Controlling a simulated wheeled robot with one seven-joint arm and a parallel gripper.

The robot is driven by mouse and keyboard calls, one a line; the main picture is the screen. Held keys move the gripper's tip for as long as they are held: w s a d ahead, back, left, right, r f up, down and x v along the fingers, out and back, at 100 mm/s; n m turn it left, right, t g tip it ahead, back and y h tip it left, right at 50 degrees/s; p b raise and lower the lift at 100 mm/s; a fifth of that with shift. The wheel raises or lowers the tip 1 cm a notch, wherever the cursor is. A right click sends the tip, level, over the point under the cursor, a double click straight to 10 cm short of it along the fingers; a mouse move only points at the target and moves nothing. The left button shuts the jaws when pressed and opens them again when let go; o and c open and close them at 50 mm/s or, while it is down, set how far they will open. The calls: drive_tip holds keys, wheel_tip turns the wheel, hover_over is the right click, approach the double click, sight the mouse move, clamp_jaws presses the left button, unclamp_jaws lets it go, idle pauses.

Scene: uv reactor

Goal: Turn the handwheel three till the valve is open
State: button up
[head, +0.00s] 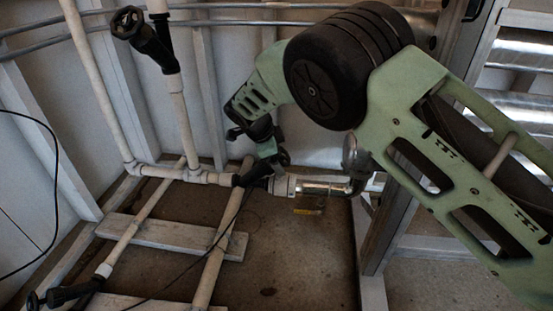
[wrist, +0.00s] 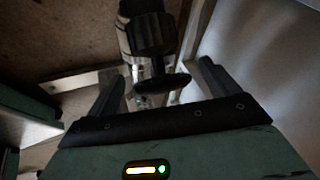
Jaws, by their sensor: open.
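Three black valves with handwheels show in the head view; no numbers are readable. One handwheel (head: 128,22) is on the upper left pipe, one (head: 33,300) at the lower left corner. The third handwheel (head: 283,157) is on the low pipe by the metal elbow, partly hidden by my gripper (head: 264,147). In the wrist view this dark round handwheel (wrist: 162,84) appears between the two fingers of my gripper (wrist: 160,72), with its black valve body (wrist: 152,33) beyond. My gripper is open, with visible gaps on both sides of the wheel; contact cannot be told.
White pipes (head: 97,90) run along the wall and floor. A shiny metal elbow pipe (head: 330,188) joins the low valve at right. White planks (head: 170,236) lie on the brown floor. A thin black cable (head: 225,225) crosses it. A metal frame post (head: 388,225) stands at right.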

drive_tip(key=shift+f, duration=0.1)
drive_tip(key=c, duration=0.9)
drive_tip(key=shift+s, duration=0.1)
